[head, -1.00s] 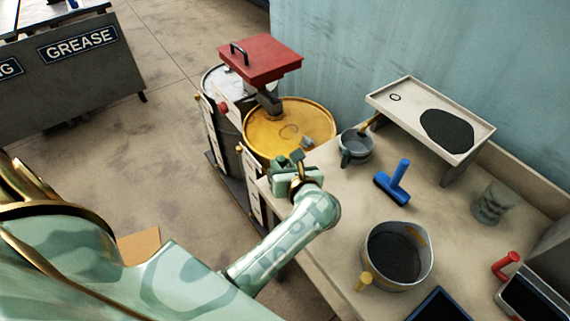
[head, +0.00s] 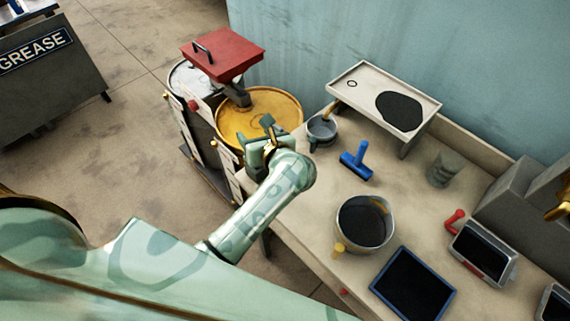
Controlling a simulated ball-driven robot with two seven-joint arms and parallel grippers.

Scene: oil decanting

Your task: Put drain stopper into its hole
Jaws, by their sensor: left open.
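The raised beige tray (head: 357,97) stands on legs at the back of the bench. A small dark ring (head: 352,84), which looks like the drain hole, is near its left end. A dark oil pool lies to the ring's right. I cannot pick out the drain stopper for sure. My left gripper (head: 266,127) is open, in front of the yellow drum (head: 288,104) at the bench's left edge. It is left of and apart from the tray. I cannot tell anything between its fingers.
A dark blue-rimmed pan (head: 414,284) lies in front. A red lid (head: 223,54) rises behind the drum.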

